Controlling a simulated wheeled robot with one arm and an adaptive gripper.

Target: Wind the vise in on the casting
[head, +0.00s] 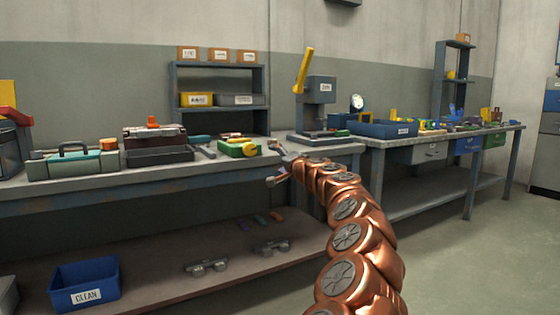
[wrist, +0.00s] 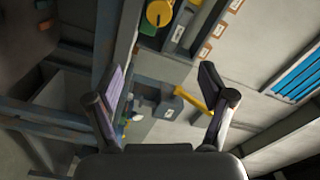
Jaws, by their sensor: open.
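I cannot pick out a vise or a casting for certain in either view. A dark block with a brown top and an orange knob (head: 152,138) sits on the left bench, but I cannot tell what it is. My gripper (head: 280,177) is at the front edge of the left bench, small and partly hidden by my copper arm. In the wrist view my gripper (wrist: 160,82) has its two fingers wide apart with nothing held between them. The grey press with a yellow lever (head: 318,90) stands behind it; its yellow lever (wrist: 192,90) shows beyond the fingers.
A green toolbox (head: 75,160) and a yellow-green item (head: 240,148) are on the left bench (head: 60,190). A blue bin marked CLEAN (head: 85,283) is on the lower shelf. A blue tray (head: 385,129) stands on the right bench. Floor at the right is clear.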

